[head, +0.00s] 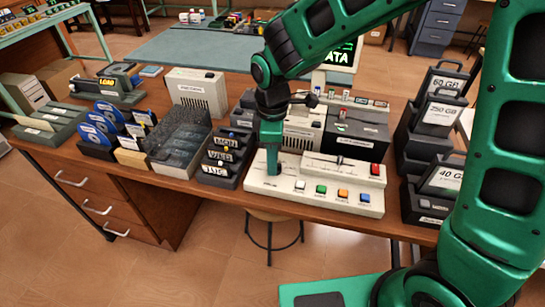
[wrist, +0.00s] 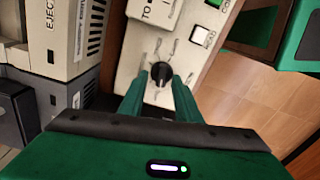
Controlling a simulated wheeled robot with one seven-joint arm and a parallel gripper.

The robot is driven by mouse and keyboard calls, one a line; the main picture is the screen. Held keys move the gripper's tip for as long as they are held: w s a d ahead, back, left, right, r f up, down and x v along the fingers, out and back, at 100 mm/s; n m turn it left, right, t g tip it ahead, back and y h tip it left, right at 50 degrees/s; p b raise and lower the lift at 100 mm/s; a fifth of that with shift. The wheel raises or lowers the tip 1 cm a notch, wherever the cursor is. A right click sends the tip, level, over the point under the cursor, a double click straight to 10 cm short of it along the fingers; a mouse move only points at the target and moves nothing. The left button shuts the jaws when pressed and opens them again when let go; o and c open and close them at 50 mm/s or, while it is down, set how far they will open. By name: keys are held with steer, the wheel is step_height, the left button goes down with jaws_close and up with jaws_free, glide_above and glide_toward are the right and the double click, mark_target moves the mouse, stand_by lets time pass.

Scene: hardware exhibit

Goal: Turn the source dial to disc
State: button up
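The source dial (wrist: 161,73) is a small black knob with a pale pointer mark, on a cream control panel (head: 315,198). Labels ring the dial in the wrist view but are too small to read. My gripper (wrist: 159,82) has its two green fingers apart, one on each side of the dial, with a visible gap to the knob. In the head view my gripper (head: 272,172) points down at the panel's left end and hides the dial. I cannot tell how deep the fingertips reach beside the knob.
The panel also carries a slider (head: 340,166), a red button (head: 376,169) and a row of coloured buttons (head: 321,189). Black labelled blocks (head: 218,165) stand close on the left, and a dark drive box (head: 357,137) stands behind. Cartridge racks (head: 430,170) are on the right.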

step_height(320, 180, up, 11)
steer(key=shift+f, duration=0.2)
steer(key=shift+d, duration=0.1)
stand_by(0.5)
